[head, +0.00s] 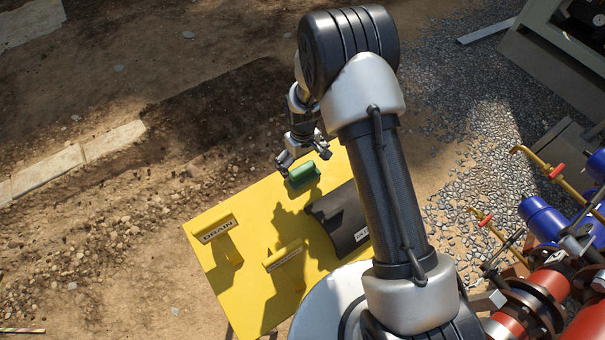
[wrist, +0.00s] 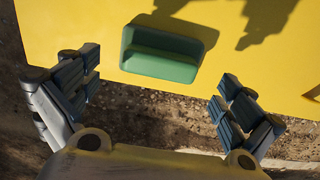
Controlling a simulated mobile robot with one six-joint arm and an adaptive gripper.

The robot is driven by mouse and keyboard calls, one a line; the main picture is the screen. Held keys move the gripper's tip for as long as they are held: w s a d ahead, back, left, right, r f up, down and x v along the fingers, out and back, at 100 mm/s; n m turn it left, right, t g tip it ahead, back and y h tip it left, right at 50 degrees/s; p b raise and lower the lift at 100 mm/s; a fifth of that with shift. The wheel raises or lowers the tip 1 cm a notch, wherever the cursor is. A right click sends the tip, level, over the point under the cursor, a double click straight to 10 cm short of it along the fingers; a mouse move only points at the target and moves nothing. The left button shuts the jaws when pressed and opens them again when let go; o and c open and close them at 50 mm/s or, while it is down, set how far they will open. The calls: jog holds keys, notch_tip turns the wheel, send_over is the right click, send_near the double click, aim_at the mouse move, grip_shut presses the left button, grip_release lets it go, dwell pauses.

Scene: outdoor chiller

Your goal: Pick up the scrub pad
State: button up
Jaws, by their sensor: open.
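The scrub pad (head: 303,176) is a green block lying near the far edge of a yellow board (head: 222,273). In the wrist view the scrub pad (wrist: 162,53) lies close to the board's edge, ahead of and between my fingers. My gripper (head: 303,150) is open and empty, above the far edge of the board near the pad. In the wrist view my gripper (wrist: 155,91) has its two fingers wide apart, and neither appears to touch the pad. How high it is above the pad cannot be told exactly.
A yellow DRAIN sign (head: 217,229) and a second yellow sign (head: 284,256) stand on the board. A dark labelled item (head: 342,218) lies right of the pad, partly hidden by my arm. Red and blue pipework (head: 545,290) is at the right. Left is bare ground.

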aim_at(303, 169)
notch_tip(303, 169, down, 4)
jog(key=shift+s+d+f+b, duration=0.1)
jog(key=shift+s+b, duration=0.05)
jog(key=shift+b, duration=0.2)
jog(key=c, duration=1.2)
jog(key=shift+r, duration=0.2)
notch_tip(303, 169, up, 20)
jog(key=p, duration=0.3)
